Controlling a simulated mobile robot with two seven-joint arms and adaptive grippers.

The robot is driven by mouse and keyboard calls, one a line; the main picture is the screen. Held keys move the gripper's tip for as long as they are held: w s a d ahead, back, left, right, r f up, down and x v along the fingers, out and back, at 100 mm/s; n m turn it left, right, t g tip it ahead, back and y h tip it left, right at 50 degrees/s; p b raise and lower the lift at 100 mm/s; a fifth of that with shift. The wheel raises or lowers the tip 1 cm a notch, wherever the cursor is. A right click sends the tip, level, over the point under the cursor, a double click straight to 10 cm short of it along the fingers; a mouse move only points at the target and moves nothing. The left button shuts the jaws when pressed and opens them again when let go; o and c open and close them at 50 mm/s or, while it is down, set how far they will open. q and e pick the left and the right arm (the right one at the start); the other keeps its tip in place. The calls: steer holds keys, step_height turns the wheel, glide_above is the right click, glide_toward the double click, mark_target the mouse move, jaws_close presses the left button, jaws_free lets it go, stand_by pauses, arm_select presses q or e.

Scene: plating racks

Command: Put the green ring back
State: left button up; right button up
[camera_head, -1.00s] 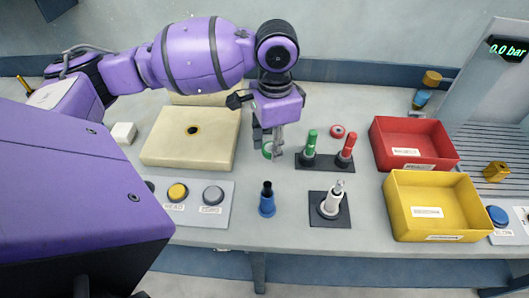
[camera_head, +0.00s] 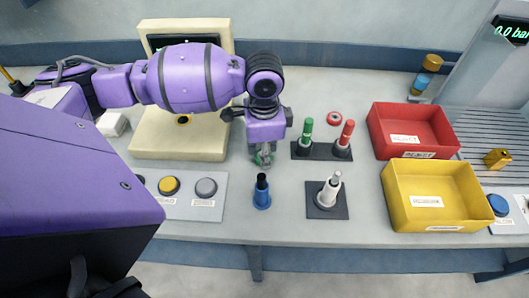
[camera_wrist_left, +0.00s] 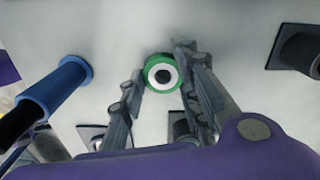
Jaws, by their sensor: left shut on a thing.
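The green ring (camera_wrist_left: 151,74) is between the fingertips of my left gripper (camera_wrist_left: 160,82) in the left wrist view, its round face with a dark centre towards the camera. In the head view my left gripper (camera_head: 264,160) is shut on it, low over the table, left of the black two-post stand (camera_head: 323,152) and behind the blue post (camera_head: 262,194). The fingers mostly hide the ring there. The stand holds a green post (camera_head: 306,133) and a red post (camera_head: 345,136). My right gripper is not in view.
A white post (camera_head: 329,191) stands on a black square plate. Red (camera_head: 412,148) and yellow (camera_head: 428,223) bins are at right. A button panel (camera_head: 188,209) and a cream device (camera_head: 149,147) are at left.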

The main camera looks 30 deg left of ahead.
arm_select(q)
steer(key=shift+f, duration=0.3)
steer(key=shift+f, duration=0.15)
steer(key=o, duration=1)
step_height(320, 180, up, 12)
steer(key=p, duration=0.1)
steer(key=shift+r, duration=0.2)
